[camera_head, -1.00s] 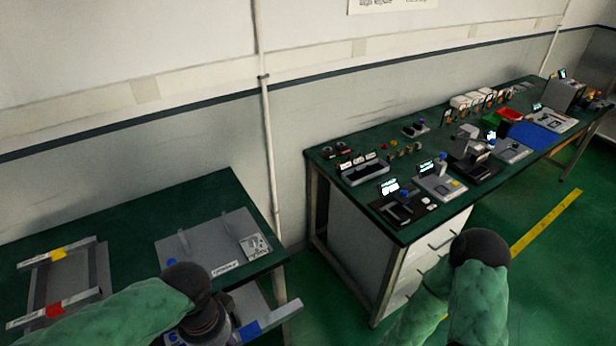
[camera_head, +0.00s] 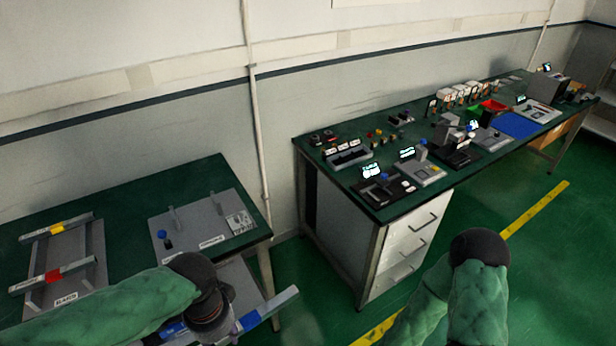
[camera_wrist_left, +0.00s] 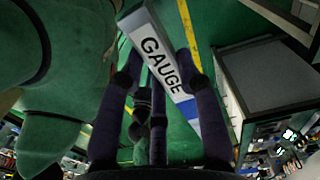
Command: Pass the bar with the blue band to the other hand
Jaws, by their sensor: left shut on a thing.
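My left gripper (camera_head: 222,322) is low in the head view, in front of the left table, its fingers mostly hidden by my wrist. It is shut on the grey bar with the blue band (camera_head: 280,300), whose end sticks out to the right. In the left wrist view, the bar (camera_wrist_left: 140,27) lies slantwise between the fingers of my left gripper (camera_wrist_left: 160,68). Its white face reads GAUGE, with the blue band (camera_wrist_left: 188,109) beside the lettering. In the head view my right forearm shows at lower right; I cannot make out my right gripper.
A rack on the left table holds a bar with a yellow band (camera_head: 57,228) and one with a red band (camera_head: 53,276). A grey plate (camera_head: 205,222) with two uprights lies beside it. A long bench (camera_head: 330,168) with devices and drawers stands right. Floor between is open.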

